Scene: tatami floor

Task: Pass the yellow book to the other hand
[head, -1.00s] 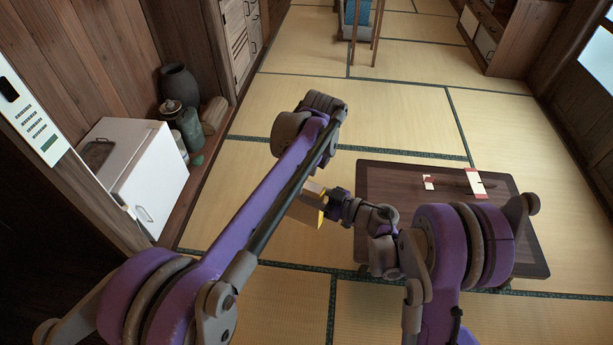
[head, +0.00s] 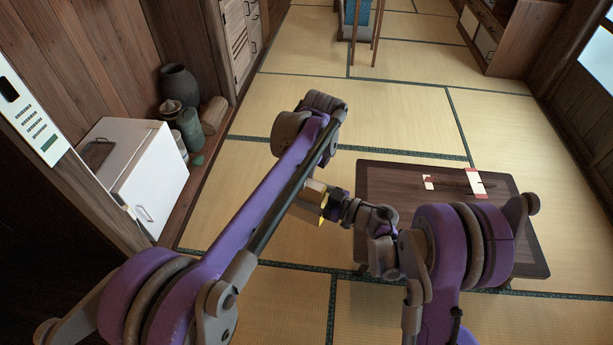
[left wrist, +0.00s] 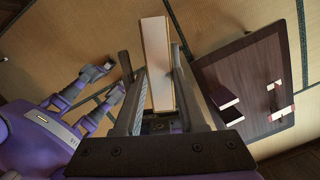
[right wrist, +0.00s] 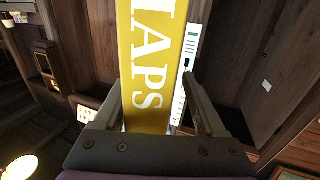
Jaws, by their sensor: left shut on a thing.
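The yellow book (head: 323,212) shows partly in the head view, mostly behind my left upper arm. In the left wrist view its pale narrow side (left wrist: 158,60) stands between the fingers of my left gripper (left wrist: 150,62), which is shut on it. In the right wrist view its yellow face (right wrist: 150,50) with large white letters fills the space between the fingers of my right gripper (right wrist: 155,88). Those fingers stand apart on either side of the book, with a visible gap on the right. The book's other parts are hidden.
A low dark table (head: 400,190) stands to the right, bearing a long dark object (head: 452,182) with white and red pieces. A white box-like appliance (head: 150,170) and dark jars (head: 180,85) stand along the left wall.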

